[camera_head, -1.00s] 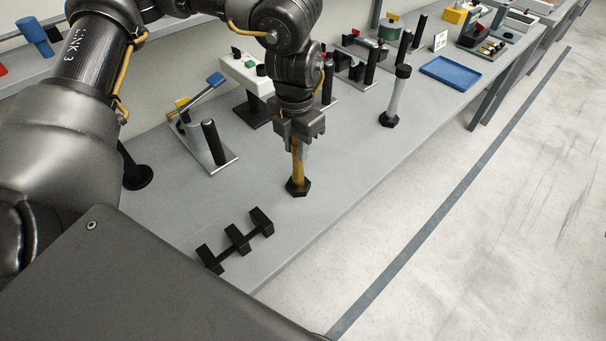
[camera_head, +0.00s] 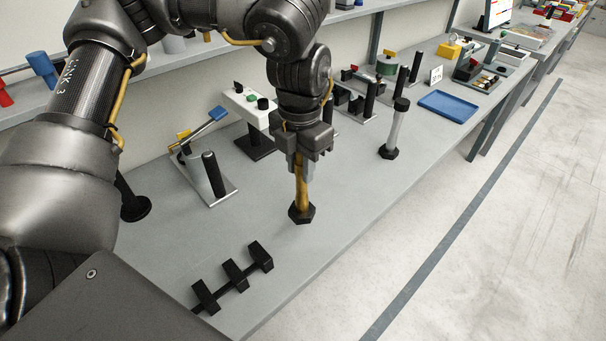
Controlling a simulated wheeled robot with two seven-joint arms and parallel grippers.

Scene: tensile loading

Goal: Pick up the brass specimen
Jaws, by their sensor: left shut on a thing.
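The brass specimen (camera_head: 301,190) is a slim gold-coloured bar standing upright in a black hexagonal base (camera_head: 302,213) on the grey bench, near its front edge. My left gripper (camera_head: 302,168) comes down from above and is shut on the upper part of the brass specimen. The top of the specimen is hidden between the fingers. The specimen's lower end is still at the base; I cannot tell whether it is lifted at all. My right gripper is not in view.
A black three-block rack (camera_head: 235,274) lies in front. A lever device (camera_head: 208,170) and a white control box (camera_head: 250,105) stand behind left. A grey specimen (camera_head: 396,127) stands in a black base to the right, near a blue tray (camera_head: 448,106). Bench between is clear.

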